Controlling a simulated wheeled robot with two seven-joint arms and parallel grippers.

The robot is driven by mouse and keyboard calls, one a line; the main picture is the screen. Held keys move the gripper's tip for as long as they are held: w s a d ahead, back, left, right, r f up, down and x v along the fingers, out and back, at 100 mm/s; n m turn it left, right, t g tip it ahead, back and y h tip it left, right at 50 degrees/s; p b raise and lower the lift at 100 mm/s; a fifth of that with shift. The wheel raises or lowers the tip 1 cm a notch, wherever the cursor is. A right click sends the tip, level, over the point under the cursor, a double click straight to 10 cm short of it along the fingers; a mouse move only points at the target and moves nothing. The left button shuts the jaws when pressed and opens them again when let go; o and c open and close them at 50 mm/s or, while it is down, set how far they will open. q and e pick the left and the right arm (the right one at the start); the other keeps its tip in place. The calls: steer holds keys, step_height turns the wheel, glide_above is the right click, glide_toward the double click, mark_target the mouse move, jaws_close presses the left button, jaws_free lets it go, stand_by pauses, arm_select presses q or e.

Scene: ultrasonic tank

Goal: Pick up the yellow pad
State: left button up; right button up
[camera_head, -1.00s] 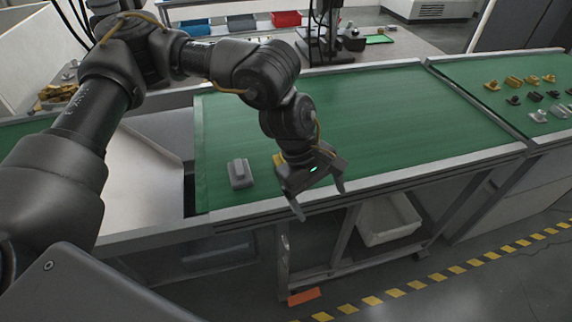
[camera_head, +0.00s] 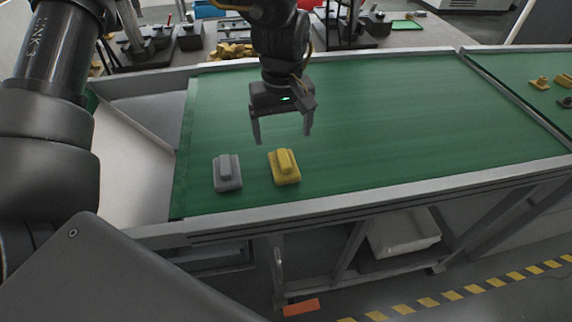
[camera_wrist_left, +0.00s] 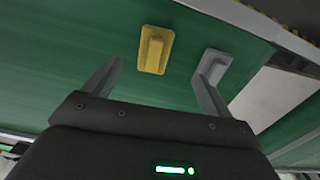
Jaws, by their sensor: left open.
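The yellow pad (camera_head: 284,167) is a flat block with a raised ridge, lying on the green belt near its front edge. It also shows in the left wrist view (camera_wrist_left: 154,50), ahead of the fingers and between their lines. My left gripper (camera_head: 282,138) is open and empty, above the belt and behind the yellow pad, apart from it. Its two fingers also show in the left wrist view (camera_wrist_left: 155,80). A grey pad (camera_head: 227,173) of similar shape lies just left of the yellow pad. My right gripper is not in view.
The green belt (camera_head: 400,120) is clear to the right of the yellow pad. A metal rail (camera_head: 350,200) runs along its front edge. Small yellow and dark parts (camera_head: 540,83) lie on the far right belt. A white bin (camera_head: 402,232) sits below.

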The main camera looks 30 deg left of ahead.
arm_select(q)
steer(key=shift+w+f+b, duration=0.4)
steer(key=shift+w+f, duration=0.4)
steer(key=shift+f, duration=0.15)
steer(key=shift+w, duration=0.25)
steer(key=shift+f, duration=0.2)
glide_above(284, 159)
steer(key=f, duration=0.2)
steer(key=f+p, duration=0.1)
steer(key=f, duration=0.1)
steer(key=shift+s+d+f, duration=0.1)
steer(key=shift+s+f, duration=0.05)
steer(key=shift+s, duration=0.05)
steer(key=shift+w+f, duration=0.15)
steer(key=shift+f, duration=0.25)
steer(key=shift+f+p, duration=0.35)
steer(key=f+p, duration=0.1)
steer(key=f, duration=0.3)
steer(key=shift+w+f, duration=0.2)
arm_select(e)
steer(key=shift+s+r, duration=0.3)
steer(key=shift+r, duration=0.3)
arm_select(q)
steer(key=shift+s, duration=0.1)
steer(key=shift+c, duration=0.3)
